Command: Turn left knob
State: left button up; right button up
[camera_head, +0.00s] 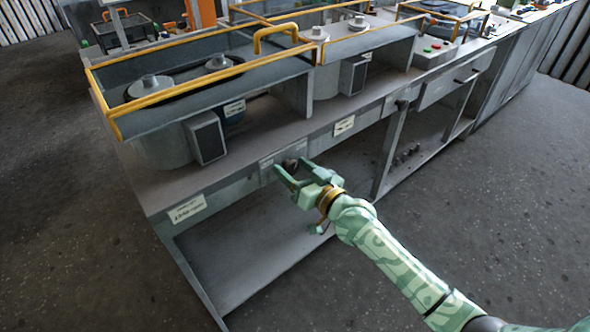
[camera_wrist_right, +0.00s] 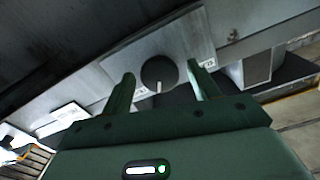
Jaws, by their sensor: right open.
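A dark round knob (camera_head: 290,164) sits on a metal plate on the front edge of the grey bench. In the right wrist view the knob (camera_wrist_right: 159,73) is black with a light pointer mark at its lower edge. My right gripper (camera_head: 291,174) is open, with its fingers pointing at the knob. In the wrist view the two green fingertips (camera_wrist_right: 160,78) stand on either side of the knob, with a gap on both sides. I cannot tell whether they reach around it in depth. My left gripper is not in view.
The grey bench (camera_head: 160,193) carries blower housings with yellow rails (camera_head: 200,58) above the knob. A white label (camera_head: 187,208) is left of it and another label (camera_head: 344,125) right of it. An open shelf (camera_head: 250,240) lies below. The floor in front is clear.

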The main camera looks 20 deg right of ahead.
jog(key=c, duration=1)
jog(key=shift+o, duration=0.2)
jog(key=n+p, duration=0.1)
jog(key=r+n+p, duration=0.1)
jog(key=n, duration=0.1)
jog(key=shift+f+n+p, duration=0.15)
jog(key=shift+n+p, duration=0.4)
jog(key=shift+n, duration=0.05)
jog(key=shift+a+f+n, duration=0.1)
jog(key=shift+f+n, duration=0.15)
jog(key=shift+n, duration=0.35)
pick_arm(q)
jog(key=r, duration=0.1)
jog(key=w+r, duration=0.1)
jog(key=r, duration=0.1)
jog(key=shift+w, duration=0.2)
pick_arm(e)
jog(key=o, duration=1)
jog(key=shift+c, duration=0.2)
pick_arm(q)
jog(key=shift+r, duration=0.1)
pick_arm(e)
jog(key=shift+s, duration=0.2)
